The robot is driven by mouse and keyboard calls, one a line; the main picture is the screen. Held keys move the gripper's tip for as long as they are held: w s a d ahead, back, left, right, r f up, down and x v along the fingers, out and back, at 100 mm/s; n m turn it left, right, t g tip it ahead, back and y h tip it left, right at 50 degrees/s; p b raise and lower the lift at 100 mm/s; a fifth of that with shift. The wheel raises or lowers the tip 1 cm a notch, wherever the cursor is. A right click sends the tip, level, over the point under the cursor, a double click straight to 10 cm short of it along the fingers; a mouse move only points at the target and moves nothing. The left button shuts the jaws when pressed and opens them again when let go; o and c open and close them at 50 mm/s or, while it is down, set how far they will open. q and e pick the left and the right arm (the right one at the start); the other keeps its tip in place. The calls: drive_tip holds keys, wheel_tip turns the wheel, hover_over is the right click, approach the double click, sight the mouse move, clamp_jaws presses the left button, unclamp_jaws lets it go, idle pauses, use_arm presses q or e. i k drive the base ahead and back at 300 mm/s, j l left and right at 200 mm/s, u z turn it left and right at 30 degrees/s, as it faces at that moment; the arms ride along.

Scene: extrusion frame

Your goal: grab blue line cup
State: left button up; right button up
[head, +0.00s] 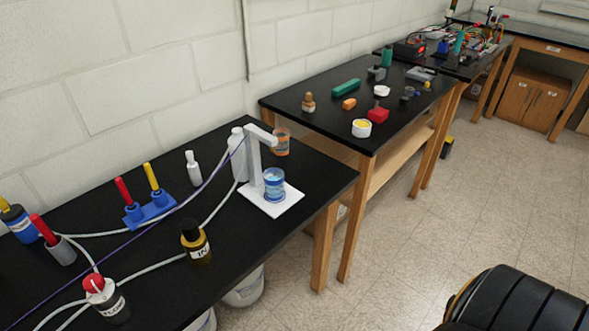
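A clear cup with blue bands (273,185) stands upright on the white base plate of a stand (270,203), near the right end of the closest black table. The stand's post and arm rise beside and over the cup. A similar cup with orange markings (281,142) stands just behind it, near the wall side. Neither of my grippers is in view. A black ribbed part at the lower right corner seems to be mine, away from the tables.
The closest black table (310,172) also holds a dark bottle (195,242), a white bottle (193,168), a blue holder (150,208) with red and yellow pieces, and a red-capped jar (105,298). Tubes cross its left part. A second table (330,118) holds small colored objects.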

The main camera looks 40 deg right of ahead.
sight(274, 178)
drive_tip(key=z, duration=0.95)
